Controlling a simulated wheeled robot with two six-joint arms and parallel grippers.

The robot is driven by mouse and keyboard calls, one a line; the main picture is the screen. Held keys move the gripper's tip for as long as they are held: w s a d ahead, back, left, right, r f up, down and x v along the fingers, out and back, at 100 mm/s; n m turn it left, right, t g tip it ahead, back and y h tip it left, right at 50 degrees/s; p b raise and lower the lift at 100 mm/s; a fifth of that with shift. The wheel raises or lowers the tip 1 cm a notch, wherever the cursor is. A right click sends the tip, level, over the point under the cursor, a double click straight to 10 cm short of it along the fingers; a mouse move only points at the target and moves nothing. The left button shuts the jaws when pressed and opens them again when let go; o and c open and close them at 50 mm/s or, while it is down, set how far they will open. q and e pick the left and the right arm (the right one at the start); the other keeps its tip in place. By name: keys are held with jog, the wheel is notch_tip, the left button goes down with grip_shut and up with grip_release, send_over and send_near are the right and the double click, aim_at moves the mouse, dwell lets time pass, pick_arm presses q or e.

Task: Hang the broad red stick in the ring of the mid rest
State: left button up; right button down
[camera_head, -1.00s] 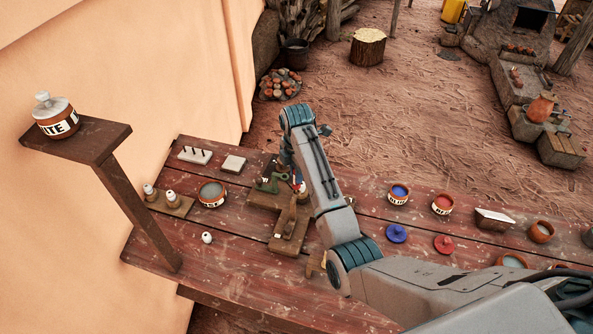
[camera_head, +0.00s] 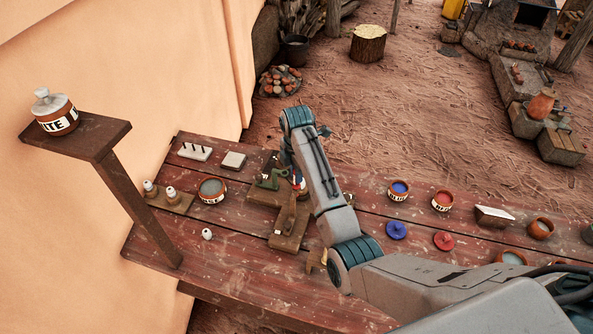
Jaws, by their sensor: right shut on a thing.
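My right arm reaches in from the lower right over the table. Its gripper (camera_head: 291,174) is small and partly hidden by my own arm link, beside the wooden rest stand (camera_head: 288,240). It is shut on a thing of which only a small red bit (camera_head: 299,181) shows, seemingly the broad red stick. A green holder (camera_head: 270,181) is on the stand just left of the gripper. I cannot make out the ring of the mid rest or whether the stick touches it. My left gripper is not in view.
A post-held shelf (camera_head: 88,137) bears a labelled jar (camera_head: 55,112). The front-left tabletop is mostly clear.

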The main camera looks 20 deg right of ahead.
jog(key=shift+f, duration=0.4)
dwell(0.3)
jog(key=c, duration=0.8)
grip_release()
